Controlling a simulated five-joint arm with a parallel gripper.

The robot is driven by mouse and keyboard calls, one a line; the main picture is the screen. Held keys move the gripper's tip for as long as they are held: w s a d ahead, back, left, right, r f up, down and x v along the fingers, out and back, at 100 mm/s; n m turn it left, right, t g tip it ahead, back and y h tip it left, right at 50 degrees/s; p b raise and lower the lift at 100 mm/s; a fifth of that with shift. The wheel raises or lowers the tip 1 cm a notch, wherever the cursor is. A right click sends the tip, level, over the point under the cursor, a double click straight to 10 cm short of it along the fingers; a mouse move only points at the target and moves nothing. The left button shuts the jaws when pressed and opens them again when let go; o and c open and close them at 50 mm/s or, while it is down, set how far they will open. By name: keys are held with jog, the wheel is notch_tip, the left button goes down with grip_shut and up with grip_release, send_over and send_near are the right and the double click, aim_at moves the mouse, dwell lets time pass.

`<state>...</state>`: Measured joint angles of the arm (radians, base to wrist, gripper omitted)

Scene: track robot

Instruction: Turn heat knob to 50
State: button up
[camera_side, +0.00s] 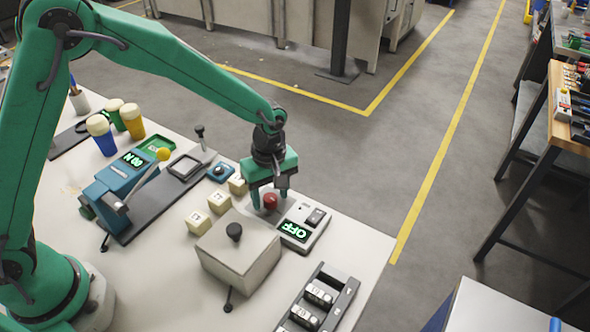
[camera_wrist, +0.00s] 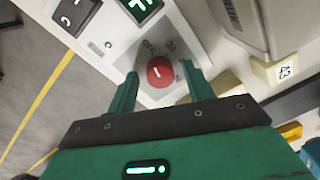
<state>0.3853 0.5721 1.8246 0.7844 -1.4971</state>
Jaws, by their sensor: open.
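The red knob (camera_side: 270,201) sits on a light grey panel box (camera_side: 312,236) with a green display reading OFF (camera_side: 294,230) and a dark rocker switch (camera_side: 316,216). My gripper (camera_side: 268,203) points down over the knob, its fingers on either side of it. In the wrist view the knob (camera_wrist: 160,72) has a white pointer mark and lies between the two green fingertips of my open gripper (camera_wrist: 162,80), with gaps at both sides. The display (camera_wrist: 140,8) is partly cut off.
A grey box with a black knob (camera_side: 236,246) stands close to the panel. Several cream cubes (camera_side: 219,202) lie beside it. A blue lever unit (camera_side: 125,180) is at left, and a dark tray (camera_side: 318,298) is near the table's front edge.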

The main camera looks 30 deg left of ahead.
jog(key=c, duration=1)
